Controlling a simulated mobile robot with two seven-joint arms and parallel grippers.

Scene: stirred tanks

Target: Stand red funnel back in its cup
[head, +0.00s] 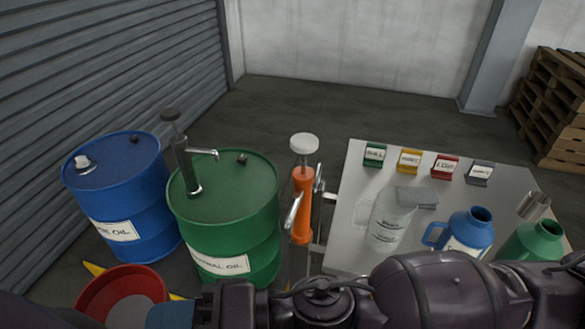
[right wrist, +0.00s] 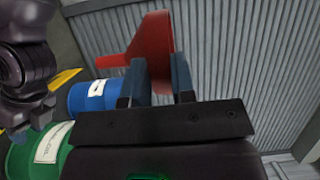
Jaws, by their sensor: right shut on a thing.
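The red funnel (head: 148,279) is at the lower left in the head view, its wide mouth facing up, in front of the green drum. It also shows in the right wrist view (right wrist: 152,45), its narrow spout toward the left of that picture. My right gripper (right wrist: 160,82) is shut on the funnel near its wide end. My right arm crosses the bottom of the head view. I cannot make out for certain which thing is the funnel's cup.
A blue drum (head: 117,185) and a green drum (head: 235,215) with a hand pump (head: 186,165) stand close behind the funnel. An orange pump (head: 302,205) stands beside a table (head: 355,190) holding jugs and label cards. Pallets (head: 555,110) are at the far right.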

